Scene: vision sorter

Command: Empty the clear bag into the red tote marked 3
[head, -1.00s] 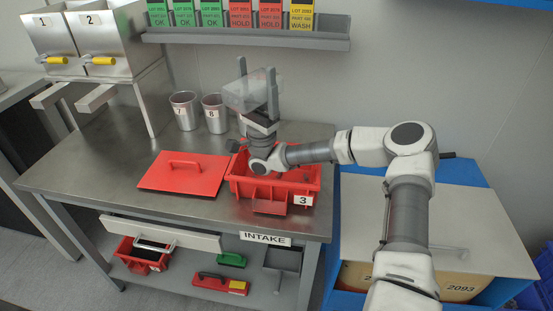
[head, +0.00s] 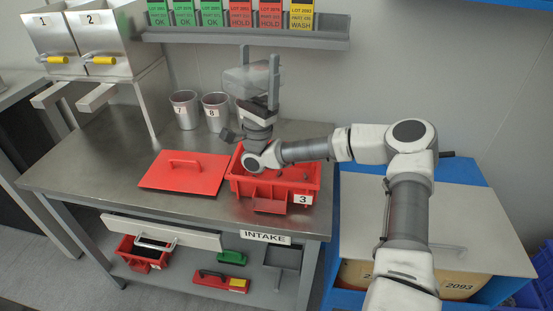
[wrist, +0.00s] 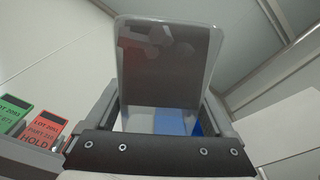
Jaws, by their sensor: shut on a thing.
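My gripper (head: 259,80) points upward above the red tote marked 3 (head: 303,199), its two fingers upright. It is shut on the clear bag (head: 240,82), which is held between the fingers, well above the tote's rim. In the wrist view the bag (wrist: 166,85) stands up between the fingers, see-through, with a few pale shapes near its top; I cannot tell whether these are contents or reflections. The tote is open on the table, and my wrist hides part of its inside. Small dark shapes show inside it, too small to name.
A red lid with a handle (head: 184,171) lies left of the tote. Metal cups 7 (head: 184,110) and 8 (head: 216,112) stand behind. A shelf with lot cards (head: 250,37) runs along the wall above. A blue bin (head: 350,178) stands right of the table.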

